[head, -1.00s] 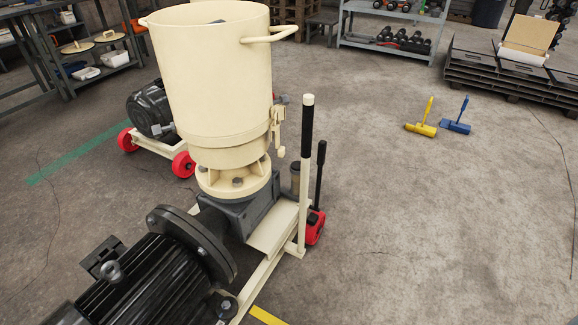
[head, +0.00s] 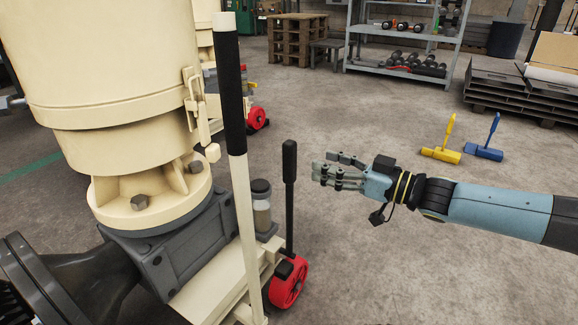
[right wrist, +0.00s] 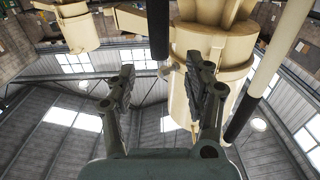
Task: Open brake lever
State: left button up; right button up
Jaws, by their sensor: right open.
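A black lever (head: 289,195) stands nearly upright above a red wheel (head: 288,283) at the machine's front right foot. I take this to be the brake lever. My right gripper (head: 326,168) is open and empty, to the right of the lever, with its fingers pointing left at it. A gap shows between the fingertips and the lever. In the right wrist view, the lever (right wrist: 158,28) appears as a dark bar beyond the open fingers (right wrist: 160,78). My left gripper is not in view.
A tall cream handle with a black grip (head: 230,90) rises left of the lever. The cream pellet mill (head: 120,100) fills the left. Yellow (head: 441,155) and blue (head: 484,152) tools lie on the floor behind right. Floor right of the lever is clear.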

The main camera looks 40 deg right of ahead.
aim_at(295, 155)
jog(key=b+x, duration=0.3)
jog(key=x, duration=0.6)
jog(key=shift+d+f+b, duration=0.1)
jog(key=shift+f+b, duration=0.05)
jog(key=shift+b, duration=0.2)
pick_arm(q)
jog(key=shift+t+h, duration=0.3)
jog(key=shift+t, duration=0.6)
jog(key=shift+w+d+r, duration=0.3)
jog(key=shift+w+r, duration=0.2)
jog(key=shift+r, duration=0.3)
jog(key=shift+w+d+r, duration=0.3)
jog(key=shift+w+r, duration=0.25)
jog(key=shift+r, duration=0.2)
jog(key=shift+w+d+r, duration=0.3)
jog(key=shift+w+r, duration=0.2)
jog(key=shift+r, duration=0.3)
pick_arm(e)
jog(key=shift+w+a, duration=0.2)
jog(key=shift+w, duration=0.25)
grip_shut()
